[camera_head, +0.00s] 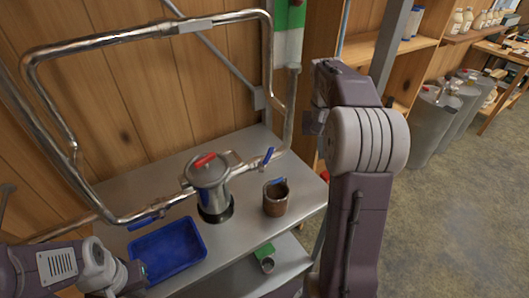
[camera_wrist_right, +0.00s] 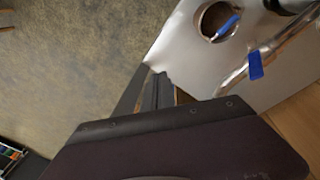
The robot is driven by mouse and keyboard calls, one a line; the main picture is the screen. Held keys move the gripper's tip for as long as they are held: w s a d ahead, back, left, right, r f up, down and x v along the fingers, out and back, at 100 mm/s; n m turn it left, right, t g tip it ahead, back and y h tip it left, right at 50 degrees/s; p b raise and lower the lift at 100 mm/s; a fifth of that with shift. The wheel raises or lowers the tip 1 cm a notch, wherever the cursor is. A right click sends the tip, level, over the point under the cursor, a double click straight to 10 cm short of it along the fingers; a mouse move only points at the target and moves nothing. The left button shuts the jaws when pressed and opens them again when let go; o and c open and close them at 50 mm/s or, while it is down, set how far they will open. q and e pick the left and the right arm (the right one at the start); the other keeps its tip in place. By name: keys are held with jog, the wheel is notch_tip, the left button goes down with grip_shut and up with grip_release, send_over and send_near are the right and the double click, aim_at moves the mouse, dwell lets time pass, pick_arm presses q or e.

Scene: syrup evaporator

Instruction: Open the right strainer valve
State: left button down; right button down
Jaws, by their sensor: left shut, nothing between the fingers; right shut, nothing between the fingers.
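The metal strainer (camera_head: 208,183) with a red top handle stands upright on the steel table, joined to pipes on both sides. The right strainer valve's blue handle (camera_head: 267,157) stands tilted up from the pipe at the strainer's right. It also shows in the right wrist view (camera_wrist_right: 256,65). Another blue handle (camera_head: 145,219) lies along the pipe at the left. My left gripper (camera_head: 141,269) is shut and empty beside the blue tray's left edge. My right gripper (camera_wrist_right: 157,90) is shut and empty, apart from the valve handle; in the head view my arm largely hides it.
A blue tray (camera_head: 168,251) and a brown cup (camera_head: 275,201) with a blue-handled item stand on the steel table (camera_head: 309,190). A pipe loop (camera_head: 150,36) rises behind.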

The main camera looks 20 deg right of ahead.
jog(key=w+a+r+n+t+h, duration=0.1)
jog(key=w+a+r+n+t, duration=0.2)
jog(key=a, duration=0.8)
jog(key=w+a+r+n+t+h, duration=0.1)
jog(key=w+a+r+n, duration=0.3)
jog(key=a, duration=0.6)
send_over(267, 160)
jog(key=s+a, duration=0.1)
jog(key=a, duration=0.1)
notch_tip(267, 160, down, 11)
jog(key=shift+n+b, duration=0.3)
jog(key=shift+b, duration=0.15)
jog(key=shift+r, duration=0.1)
